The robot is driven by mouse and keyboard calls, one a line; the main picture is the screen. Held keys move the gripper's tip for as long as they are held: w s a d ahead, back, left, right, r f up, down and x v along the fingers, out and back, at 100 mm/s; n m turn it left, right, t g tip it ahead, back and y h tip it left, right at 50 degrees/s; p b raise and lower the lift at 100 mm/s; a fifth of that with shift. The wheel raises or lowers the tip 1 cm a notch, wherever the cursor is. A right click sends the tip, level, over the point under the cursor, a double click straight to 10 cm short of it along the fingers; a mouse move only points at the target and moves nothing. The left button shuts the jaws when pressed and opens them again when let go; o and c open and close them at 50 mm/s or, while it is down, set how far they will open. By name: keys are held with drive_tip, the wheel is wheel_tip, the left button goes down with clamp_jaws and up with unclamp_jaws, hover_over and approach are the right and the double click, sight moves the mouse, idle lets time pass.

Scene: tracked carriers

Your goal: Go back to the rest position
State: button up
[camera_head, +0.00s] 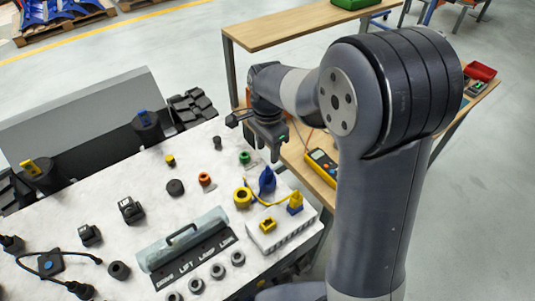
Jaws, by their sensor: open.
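My gripper (265,148) points down over the right back part of the white work panel (150,195). Its jaws are open, with nothing visible between them. A green cap (245,157) lies on the panel just left of the fingers. A blue part (267,179) stands below and in front of the gripper, apart from it. My arm reaches in from the right and hides part of the table behind it.
A wooden table (285,25) stands behind; a yellow multimeter (321,166) lies right of the gripper.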

sight(267, 167)
drive_tip(key=shift+f, duration=0.1)
wheel_tip(267, 167, down, 11)
drive_tip(key=shift+r+p, duration=0.1)
drive_tip(key=shift+p, duration=0.3)
drive_tip(key=shift+r, duration=0.5)
drive_tip(key=shift+f, duration=0.1)
